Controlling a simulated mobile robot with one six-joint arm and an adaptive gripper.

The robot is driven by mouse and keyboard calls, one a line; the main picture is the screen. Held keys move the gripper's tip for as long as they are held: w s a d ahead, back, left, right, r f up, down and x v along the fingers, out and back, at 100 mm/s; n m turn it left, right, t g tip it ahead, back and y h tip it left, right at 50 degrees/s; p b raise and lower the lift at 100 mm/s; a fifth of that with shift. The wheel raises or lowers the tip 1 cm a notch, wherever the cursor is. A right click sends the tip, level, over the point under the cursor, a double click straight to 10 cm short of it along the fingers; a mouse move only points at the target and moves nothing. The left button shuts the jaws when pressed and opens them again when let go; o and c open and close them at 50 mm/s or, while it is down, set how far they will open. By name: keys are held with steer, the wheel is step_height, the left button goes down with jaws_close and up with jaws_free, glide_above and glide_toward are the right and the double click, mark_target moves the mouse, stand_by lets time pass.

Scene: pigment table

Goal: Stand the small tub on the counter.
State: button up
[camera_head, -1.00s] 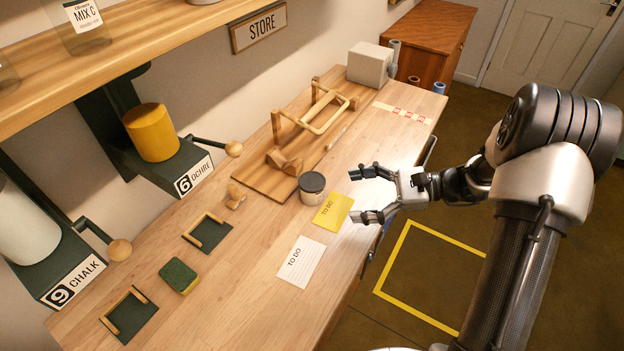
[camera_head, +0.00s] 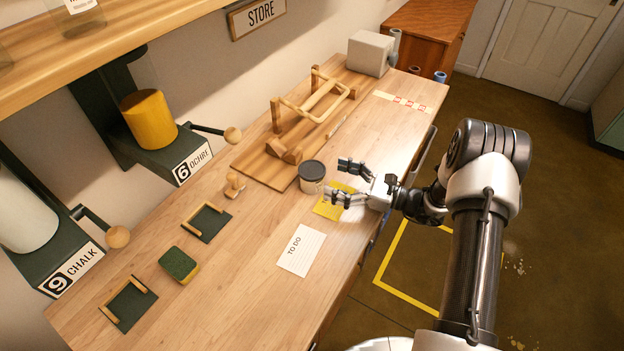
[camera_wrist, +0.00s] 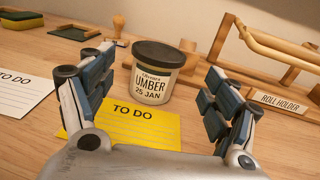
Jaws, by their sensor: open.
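The small tub (camera_head: 312,178) stands upright on the wooden counter (camera_head: 240,258), beside the yellow to-do card. It has a dark lid and a pale body; in the wrist view the tub (camera_wrist: 158,72) has a label reading UMBER, 25 JAN. My gripper (camera_head: 340,182) is open and empty, low over the yellow card, with its fingers pointing at the tub. In the wrist view my gripper (camera_wrist: 158,98) has one finger on each side, and the tub shows between and beyond the fingertips. The fingers do not appear to touch it.
A wooden roll holder (camera_head: 318,104) stands behind the tub. The yellow card (camera_head: 333,204) lies under my gripper and a white card (camera_head: 300,250) lies nearer. A stamp (camera_head: 234,184), a sponge (camera_head: 179,264) and two dark corner trays (camera_head: 206,222) lie to the left. The near counter is mostly clear.

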mark_target(300, 167)
steer(key=b+x, duration=0.1)
steer(key=x, duration=0.6)
steer(key=shift+a+r+b, duration=0.1)
steer(key=shift+a+b, duration=0.15)
steer(key=shift+b, duration=0.1)
steer(key=c, duration=1.3)
steer(key=shift+r, duration=0.1)
